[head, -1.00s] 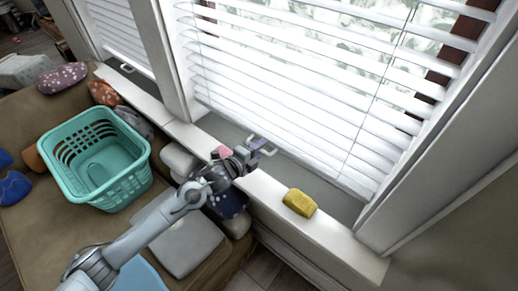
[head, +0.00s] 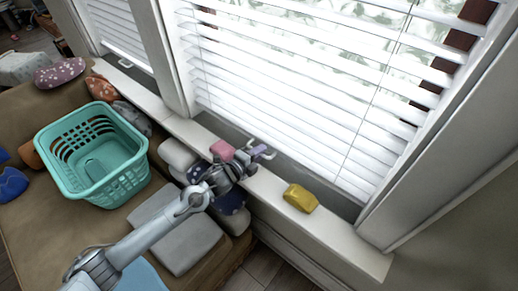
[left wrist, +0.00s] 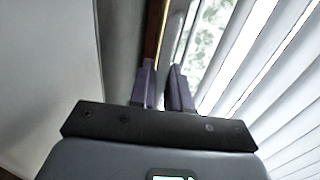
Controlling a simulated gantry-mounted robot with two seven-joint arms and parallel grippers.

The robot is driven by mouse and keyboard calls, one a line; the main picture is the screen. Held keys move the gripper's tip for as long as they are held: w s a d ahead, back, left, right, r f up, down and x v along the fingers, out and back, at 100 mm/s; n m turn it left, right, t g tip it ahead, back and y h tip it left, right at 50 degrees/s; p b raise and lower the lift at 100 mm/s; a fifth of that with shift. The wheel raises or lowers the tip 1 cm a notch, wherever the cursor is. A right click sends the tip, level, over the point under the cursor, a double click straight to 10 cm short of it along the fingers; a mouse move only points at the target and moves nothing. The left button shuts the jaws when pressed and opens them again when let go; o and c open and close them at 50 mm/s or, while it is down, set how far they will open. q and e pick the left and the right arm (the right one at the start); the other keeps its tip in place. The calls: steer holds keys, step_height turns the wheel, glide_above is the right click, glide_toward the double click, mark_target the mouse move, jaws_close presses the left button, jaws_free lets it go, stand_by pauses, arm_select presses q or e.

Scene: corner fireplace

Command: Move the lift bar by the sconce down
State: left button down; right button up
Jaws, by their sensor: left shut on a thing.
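The lift bar (head: 268,153) is a small pale bracket-shaped handle at the foot of the large window, just below the blind, in the head view. My left gripper (head: 257,151) reaches it from the lower left and is shut on it. In the left wrist view my purple fingers (left wrist: 164,88) are close together, with a narrow gap; the bar itself cannot be made out there. White slatted blinds (head: 290,75) hang over the window. The sconce is not visible. My right gripper is not in view.
A yellow sponge-like block (head: 300,197) lies on the sill (head: 340,237) right of my gripper. A pink block (head: 222,150) is just left of it. A teal basket (head: 95,160) stands on the brown sofa (head: 45,235), with several cushions around. A second, smaller handle (head: 128,67) shows at the left window.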

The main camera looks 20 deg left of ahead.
arm_select(q)
steer(key=c, duration=1.3)
jaws_free()
steer(key=shift+r, duration=0.1)
steer(key=shift+s, duration=0.15)
steer(key=shift+s+a+r+p, duration=0.1)
steer(key=shift+s+a+p, duration=0.1)
steer(key=shift+s+p, duration=0.15)
steer(key=p+v, duration=0.3)
steer(key=v, duration=0.5)
steer(key=shift+s+a+r, duration=0.1)
steer(key=shift+s+a, duration=0.1)
steer(key=shift+s, duration=0.1)
steer(key=shift+s+a+r, duration=0.1)
steer(key=shift+s+a, duration=0.05)
steer(key=shift+s, duration=0.4)
steer(key=shift+c, duration=0.5)
